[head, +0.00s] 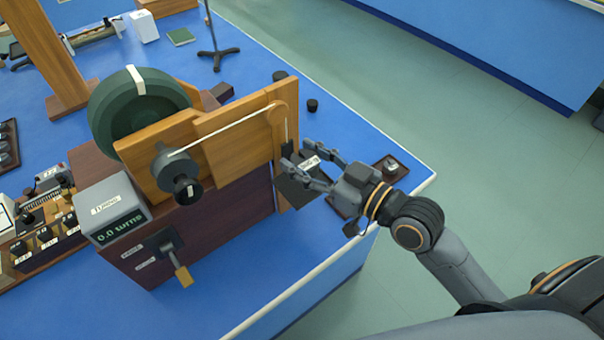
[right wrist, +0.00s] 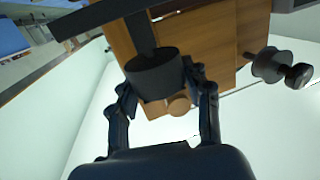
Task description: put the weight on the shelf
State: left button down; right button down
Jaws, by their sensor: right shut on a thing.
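My right gripper (head: 303,171) reaches in from the right, in front of the wooden board (head: 235,135) and its pulley. In the right wrist view its fingers (right wrist: 164,88) are shut around a dark cylinder, the weight (right wrist: 153,72). In the head view I cannot make out the weight at the fingers. A dark plate with a white label, seemingly the shelf (head: 293,190), lies by the fingertips below the pulley. In the wrist view a dark bar (right wrist: 90,17) and stem show behind the weight; whether they touch it I cannot tell. My left gripper is out of view.
The green wheel (head: 135,112), crank (head: 183,275) and turns display (head: 112,212) are on the left. Small black cylinders (head: 312,105) stand behind the board. A small tray (head: 402,166) sits near the blue bench's right edge, with open floor beyond.

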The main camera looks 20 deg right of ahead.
jog(key=shift+w+a+f, duration=0.2)
jog(key=shift+w+f, duration=0.2)
notch_tip(320, 180, down, 3)
jog(key=shift+f, duration=0.1)
jog(key=c, duration=0.6)
grip_release()
jog(key=shift+f, duration=0.15)
